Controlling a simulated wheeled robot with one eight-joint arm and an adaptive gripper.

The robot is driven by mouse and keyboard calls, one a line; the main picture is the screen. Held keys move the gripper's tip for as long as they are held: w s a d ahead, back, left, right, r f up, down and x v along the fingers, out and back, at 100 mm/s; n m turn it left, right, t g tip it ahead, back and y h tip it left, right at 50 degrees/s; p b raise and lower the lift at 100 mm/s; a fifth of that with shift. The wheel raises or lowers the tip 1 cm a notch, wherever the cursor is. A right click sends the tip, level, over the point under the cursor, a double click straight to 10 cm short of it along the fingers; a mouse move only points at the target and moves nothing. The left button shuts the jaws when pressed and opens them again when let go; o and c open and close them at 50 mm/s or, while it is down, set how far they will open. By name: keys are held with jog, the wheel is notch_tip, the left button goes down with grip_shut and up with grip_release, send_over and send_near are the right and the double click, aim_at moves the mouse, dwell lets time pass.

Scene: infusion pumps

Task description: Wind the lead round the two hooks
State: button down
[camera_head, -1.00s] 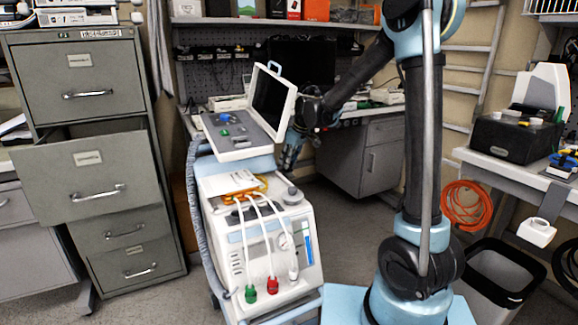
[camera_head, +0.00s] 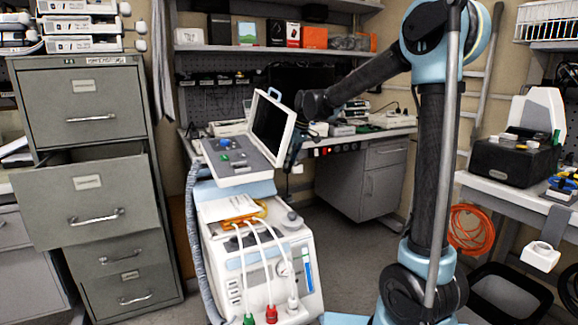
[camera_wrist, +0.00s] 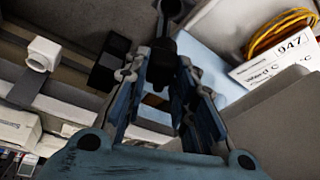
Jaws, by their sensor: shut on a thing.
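My gripper (camera_wrist: 165,40) points away from the wrist camera, its fingers close together on a small dark piece (camera_wrist: 160,70). I cannot tell whether this is part of the lead. In the head view the gripper is mostly hidden behind the raised screen lid (camera_head: 272,122); a blue part of it shows at the lid's right edge. A yellow-orange coiled cord (camera_wrist: 278,32) lies beside a white label card in the wrist view. It also shows on top of the white pump unit (camera_head: 262,250) in the head view. I cannot make out the two hooks.
White tubes (camera_head: 262,265) with green and red ends hang down the unit's front. A workbench (camera_head: 365,135) stands behind. A filing cabinet (camera_head: 85,185) with an open drawer is at left, a side table (camera_head: 520,195) at right. Some floor between is clear.

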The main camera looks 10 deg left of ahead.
jog(key=shift+r, duration=1.55)
